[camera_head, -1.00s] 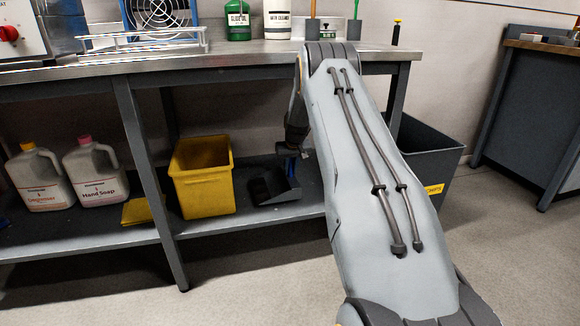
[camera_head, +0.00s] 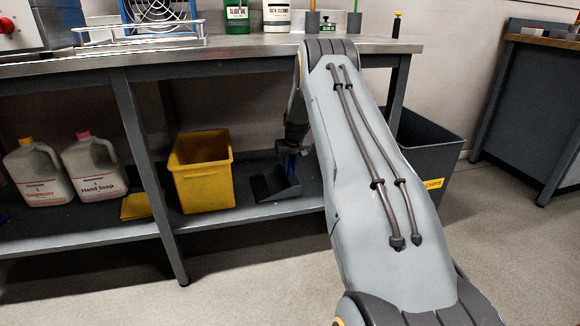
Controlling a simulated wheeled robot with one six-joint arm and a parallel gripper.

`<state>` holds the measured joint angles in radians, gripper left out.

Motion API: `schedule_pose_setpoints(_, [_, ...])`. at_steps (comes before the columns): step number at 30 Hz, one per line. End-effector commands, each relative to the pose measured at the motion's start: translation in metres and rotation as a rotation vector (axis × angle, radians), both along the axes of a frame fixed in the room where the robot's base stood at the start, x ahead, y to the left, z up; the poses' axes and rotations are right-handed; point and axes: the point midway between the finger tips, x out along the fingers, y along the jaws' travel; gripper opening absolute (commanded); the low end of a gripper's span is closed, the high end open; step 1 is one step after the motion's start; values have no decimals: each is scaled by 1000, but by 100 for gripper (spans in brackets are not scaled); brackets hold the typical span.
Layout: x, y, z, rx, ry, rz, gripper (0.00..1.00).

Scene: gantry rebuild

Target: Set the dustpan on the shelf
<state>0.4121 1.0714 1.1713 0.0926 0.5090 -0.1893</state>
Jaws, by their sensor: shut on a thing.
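My gripper (camera_head: 290,149) is shut on the dustpan's upper part, with my arm reaching down from the right. The pan looks level and close to the shelf surface; I cannot tell whether it touches. My arm hides the shelf's right end, and the fingertips are small and dark.
A yellow bin (camera_head: 203,172), a yellow flat item (camera_head: 137,207) and two white jugs (camera_head: 96,168) stand on the lower shelf. A table leg (camera_head: 150,180) stands in front. The benchtop (camera_head: 215,52) overhangs above. A grey chips bin (camera_head: 430,150) is at right.

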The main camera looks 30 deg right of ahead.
Motion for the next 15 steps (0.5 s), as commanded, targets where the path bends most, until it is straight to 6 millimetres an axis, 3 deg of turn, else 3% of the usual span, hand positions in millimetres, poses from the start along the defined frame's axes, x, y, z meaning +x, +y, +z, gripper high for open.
schedule_pose_setpoints(8, [1,-1,-3,-1,-3,0,0])
schedule_pose_setpoints(9, [1,-1,-3,-1,-3,0,20])
schedule_pose_setpoints(12, [1,0,-3,-1,-3,0,37])
schedule_pose_setpoints(15, [1,0,-4,-1,-2,0,40])
